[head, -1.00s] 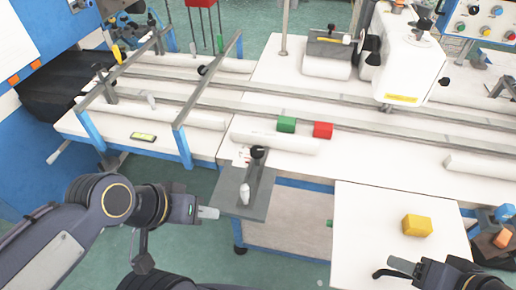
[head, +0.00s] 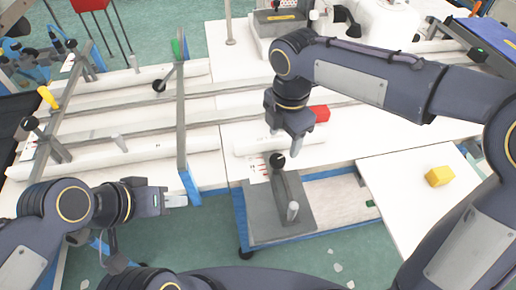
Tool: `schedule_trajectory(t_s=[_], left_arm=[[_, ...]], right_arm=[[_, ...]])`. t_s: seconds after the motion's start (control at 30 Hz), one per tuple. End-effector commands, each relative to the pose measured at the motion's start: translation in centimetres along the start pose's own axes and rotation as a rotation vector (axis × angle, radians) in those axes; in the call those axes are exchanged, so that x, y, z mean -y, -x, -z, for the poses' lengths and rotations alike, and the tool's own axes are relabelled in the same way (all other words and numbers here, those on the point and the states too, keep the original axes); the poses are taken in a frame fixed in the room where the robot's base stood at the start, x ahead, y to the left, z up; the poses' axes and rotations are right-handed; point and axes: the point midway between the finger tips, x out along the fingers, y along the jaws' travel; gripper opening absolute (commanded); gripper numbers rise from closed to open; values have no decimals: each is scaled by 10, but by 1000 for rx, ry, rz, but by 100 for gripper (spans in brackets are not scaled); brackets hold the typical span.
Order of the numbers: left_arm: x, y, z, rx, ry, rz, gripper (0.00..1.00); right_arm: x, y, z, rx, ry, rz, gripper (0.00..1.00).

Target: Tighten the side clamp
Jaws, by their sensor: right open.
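A lever clamp with a black ball knob (head: 277,160) and a light grey upright peg (head: 293,211) stands on a dark grey plate (head: 262,222) at the table's front edge. I cannot tell if this is the side clamp; other black-knobbed fittings (head: 159,85) sit on the metal frame at left. My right gripper (head: 299,147) is open and points down just behind and right of the ball knob; contact is unclear. My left gripper (head: 186,200) is low at left, beside the blue frame leg, with pale fingers whose gap I cannot make out.
A red block (head: 320,113) lies right of my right gripper. A yellow block (head: 439,176) lies on the white side table (head: 400,190). White rollers lie along the table.

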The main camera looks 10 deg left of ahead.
Motion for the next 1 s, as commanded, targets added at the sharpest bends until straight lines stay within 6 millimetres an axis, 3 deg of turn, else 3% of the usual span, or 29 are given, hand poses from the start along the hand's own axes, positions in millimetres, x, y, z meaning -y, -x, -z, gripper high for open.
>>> schedule_trajectory(t_s=[0.17, 0.6, 1.0], left_arm=[[0, -1, -1, 0, 0, 0, 36], [1, -3, -2, 0, 0, 0, 36], [1, -3, -2, 0, 0, 0, 36]], right_arm=[[-8, -12, 6, 6, 68, 16, 60], [-6, -75, 5, 4, 63, 13, 60], [-6, -82, 5, 5, 62, 12, 57]])
